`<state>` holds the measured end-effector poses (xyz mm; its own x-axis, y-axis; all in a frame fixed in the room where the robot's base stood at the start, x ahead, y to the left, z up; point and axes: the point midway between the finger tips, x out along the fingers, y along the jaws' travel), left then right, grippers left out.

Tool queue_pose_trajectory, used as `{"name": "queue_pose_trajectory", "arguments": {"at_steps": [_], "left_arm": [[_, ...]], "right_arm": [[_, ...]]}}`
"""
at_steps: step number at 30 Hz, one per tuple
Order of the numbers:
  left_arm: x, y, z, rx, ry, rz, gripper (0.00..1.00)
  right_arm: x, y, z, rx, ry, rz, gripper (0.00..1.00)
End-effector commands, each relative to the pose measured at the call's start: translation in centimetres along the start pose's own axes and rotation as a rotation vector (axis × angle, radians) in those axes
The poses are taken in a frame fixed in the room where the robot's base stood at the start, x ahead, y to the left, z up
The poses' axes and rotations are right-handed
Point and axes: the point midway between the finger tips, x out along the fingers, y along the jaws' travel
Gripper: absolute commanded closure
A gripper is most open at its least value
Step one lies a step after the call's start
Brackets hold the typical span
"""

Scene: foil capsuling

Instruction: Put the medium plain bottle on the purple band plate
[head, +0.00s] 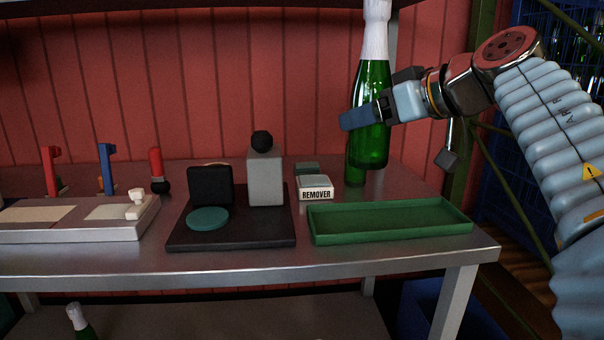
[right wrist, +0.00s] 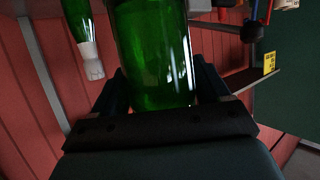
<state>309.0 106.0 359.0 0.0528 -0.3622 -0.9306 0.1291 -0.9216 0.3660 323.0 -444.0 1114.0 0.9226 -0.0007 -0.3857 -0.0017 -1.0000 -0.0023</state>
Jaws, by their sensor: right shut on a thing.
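My right gripper (head: 362,117) is shut on a green bottle (head: 374,85) with a white foil-like top, held upright at the back right of the table. Its base appears to be above the tabletop. In the right wrist view the bottle's green glass (right wrist: 152,55) fills the space between the fingers (right wrist: 160,95). A second green bottle (head: 354,172) stands just behind and left of it, its upper part hidden. I cannot tell the bottles' sizes for sure. No plate with a purple band can be made out. My left gripper is not in view.
A green tray (head: 390,222) lies empty at the front right of the table (head: 330,262). Another bottle (head: 78,320) is on the lower shelf.

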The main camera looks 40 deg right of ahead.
Motion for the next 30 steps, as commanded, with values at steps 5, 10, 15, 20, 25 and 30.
{"name": "queue_pose_trajectory", "arguments": {"at_steps": [5, 10, 15, 20, 25, 30], "left_arm": [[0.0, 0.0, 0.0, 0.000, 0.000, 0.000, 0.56], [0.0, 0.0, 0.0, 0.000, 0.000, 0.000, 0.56], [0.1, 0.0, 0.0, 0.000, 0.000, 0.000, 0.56], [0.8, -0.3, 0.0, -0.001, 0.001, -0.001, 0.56], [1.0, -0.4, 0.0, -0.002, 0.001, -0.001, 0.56], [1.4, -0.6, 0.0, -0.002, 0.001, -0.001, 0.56]], "right_arm": [[1.6, 1.7, 0.3, 0.002, 0.002, -0.003, 0.94], [4.6, 5.1, 1.1, 0.002, 0.002, -0.003, 0.94], [7.5, 8.1, 2.5, 0.002, 0.001, -0.003, 0.94], [9.6, 9.8, 4.5, 0.000, 0.003, -0.001, 0.94], [10.5, 10.6, 5.2, 0.000, 0.004, 0.000, 0.94], [11.5, 11.4, 6.1, 0.001, 0.002, 0.001, 0.94]]}}
